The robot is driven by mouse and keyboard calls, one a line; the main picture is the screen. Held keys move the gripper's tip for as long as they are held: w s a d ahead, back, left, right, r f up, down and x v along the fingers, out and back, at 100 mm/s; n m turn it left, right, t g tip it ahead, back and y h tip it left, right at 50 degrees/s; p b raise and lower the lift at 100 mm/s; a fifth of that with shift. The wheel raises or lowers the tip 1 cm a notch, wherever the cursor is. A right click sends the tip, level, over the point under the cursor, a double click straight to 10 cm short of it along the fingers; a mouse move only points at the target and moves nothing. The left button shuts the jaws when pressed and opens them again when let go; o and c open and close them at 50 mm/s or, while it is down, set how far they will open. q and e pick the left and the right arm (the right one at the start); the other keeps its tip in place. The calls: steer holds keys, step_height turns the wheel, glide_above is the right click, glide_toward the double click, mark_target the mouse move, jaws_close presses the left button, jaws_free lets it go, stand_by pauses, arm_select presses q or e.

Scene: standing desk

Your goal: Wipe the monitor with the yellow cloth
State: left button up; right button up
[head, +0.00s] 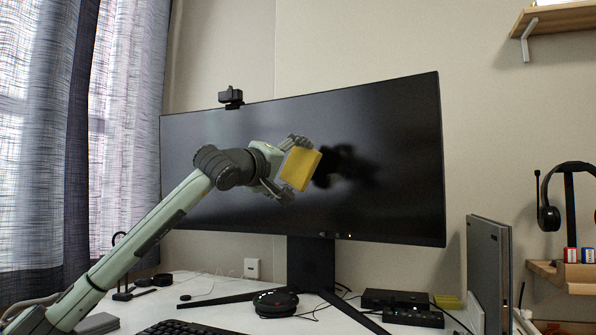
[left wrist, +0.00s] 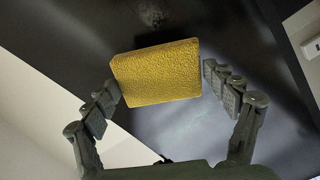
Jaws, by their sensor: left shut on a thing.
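The monitor (head: 400,150) is a wide, dark, slightly curved screen on a black stand at the middle of the desk. The cloth looks like a thick rectangular pad. A dark reflection shows on the screen just right of it; I cannot tell whether the cloth touches the screen. In the left wrist view the cloth (left wrist: 157,75) sits between the two fingers, with the dark screen behind it. My right gripper is not in view.
A webcam (head: 231,97) sits on the monitor's top edge. Below are a round black device (head: 275,302), a keyboard (head: 185,328) and black boxes (head: 395,299). A grey upright case (head: 488,270) and headphones (head: 548,212) stand at right. A curtain (head: 40,130) hangs at left.

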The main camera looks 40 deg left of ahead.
arm_select(q)
steer(key=shift+s+d+f+b, duration=0.15)
steer(key=shift+s+b, duration=0.4)
steer(key=shift+s, duration=0.95)
steer(key=shift+w, duration=0.1)
